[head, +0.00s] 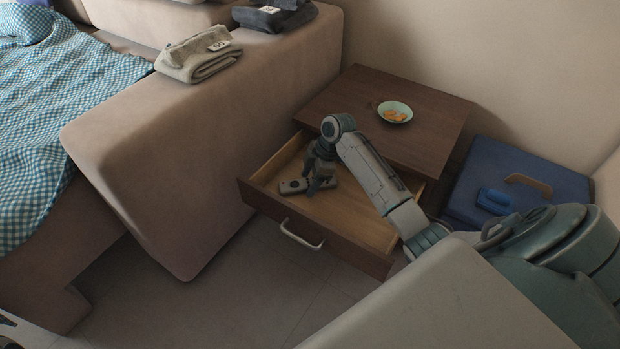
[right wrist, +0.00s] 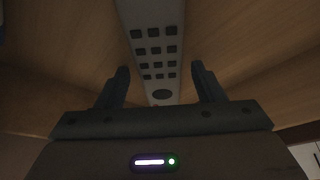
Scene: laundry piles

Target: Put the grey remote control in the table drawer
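The grey remote control (head: 293,187) lies inside the open table drawer (head: 370,223), toward its left side. In the right wrist view the remote (right wrist: 155,50) shows its dark buttons and runs lengthwise away from the gripper. My right gripper (head: 318,181) reaches down into the drawer at the remote. In the right wrist view its two fingers (right wrist: 161,85) are apart, with a gap on each side of the remote. The gripper hides part of the remote in the head view. My left gripper is not in view.
The wooden table (head: 430,112) has a bowl (head: 395,112) with orange pieces on top. The drawer handle (head: 300,236) faces the open floor. A sofa (head: 190,140) with folded cloths (head: 198,56) stands left.

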